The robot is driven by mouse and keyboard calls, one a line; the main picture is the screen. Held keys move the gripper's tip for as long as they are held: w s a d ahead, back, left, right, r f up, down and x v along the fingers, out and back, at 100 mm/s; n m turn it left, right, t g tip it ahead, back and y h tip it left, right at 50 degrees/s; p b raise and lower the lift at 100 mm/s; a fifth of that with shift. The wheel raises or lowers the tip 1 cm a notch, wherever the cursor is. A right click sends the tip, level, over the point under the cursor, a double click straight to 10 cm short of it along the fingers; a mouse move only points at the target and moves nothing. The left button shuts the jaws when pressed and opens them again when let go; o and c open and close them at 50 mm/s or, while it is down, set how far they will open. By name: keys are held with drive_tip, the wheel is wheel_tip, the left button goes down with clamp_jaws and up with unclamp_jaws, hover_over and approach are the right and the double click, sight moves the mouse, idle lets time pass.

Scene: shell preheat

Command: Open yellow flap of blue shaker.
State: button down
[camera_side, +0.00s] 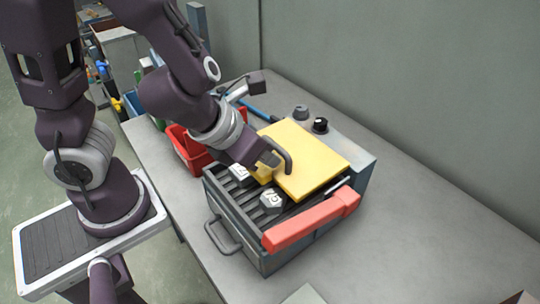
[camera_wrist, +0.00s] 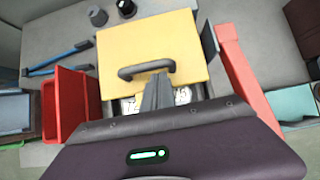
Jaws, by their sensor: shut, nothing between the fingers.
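The shaker (camera_side: 237,225) is a blue-grey box on the table with a dark slatted top. Its yellow flap (camera_side: 313,155) lies over the rear part of the top, and I cannot tell whether it is slightly raised. The flap also fills the upper middle of the wrist view (camera_wrist: 180,38). A dark bar handle (camera_side: 287,155) stands on the flap's near edge, and it shows in the wrist view (camera_wrist: 146,68). My gripper (camera_wrist: 158,80) is shut and empty, its fingertips just at the near side of this handle. I cannot tell whether they touch it.
A red bar (camera_side: 310,222) runs along the shaker's right side. A red bin (camera_side: 187,150) stands left, with blue-handled tool (camera_wrist: 60,58) nearby. Two knobs (camera_side: 320,125) are behind.

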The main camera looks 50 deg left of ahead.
drive_tip(key=shift+w+f, duration=0.25)
drive_tip(key=shift+f, duration=0.05)
drive_tip(key=shift+w+r, duration=0.1)
drive_tip(key=shift+r, duration=0.05)
